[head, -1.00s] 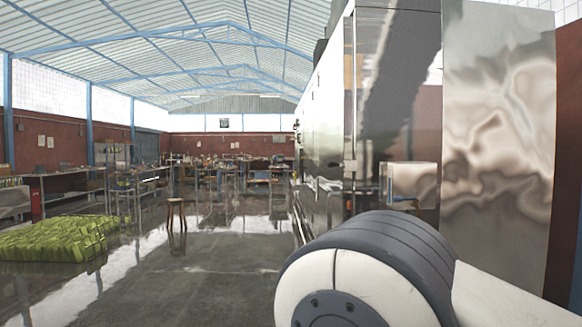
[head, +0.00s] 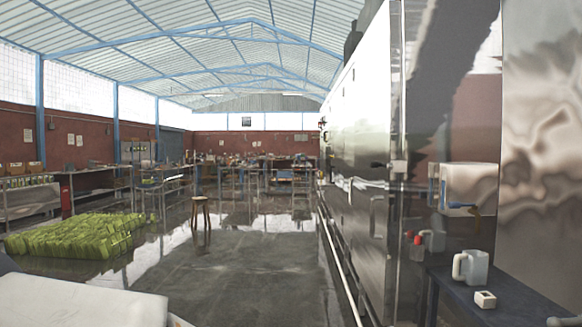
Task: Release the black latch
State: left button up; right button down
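The tall shiny metal machine (head: 360,120) fills the right side of the head view. A small dark fitting (head: 378,164) sits near its front vertical edge. It is too small to tell whether this is the black latch or whether it is fastened. No other clear latch shows. A white part of my own arm or body is at the lower left. Neither of my grippers is in view.
A dark table (head: 500,290) at the lower right, beside the machine, carries a pale jug (head: 474,267) and a small white box (head: 485,299). Green sacks (head: 75,236) lie at left. A wooden stool (head: 201,211) stands mid-floor.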

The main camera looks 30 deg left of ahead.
aim_at(373, 165)
jog(key=u, duration=0.45)
jog(key=i, duration=2.55)
jog(key=u, duration=0.5)
jog(key=i, duration=0.55)
jog(key=u, duration=0.05)
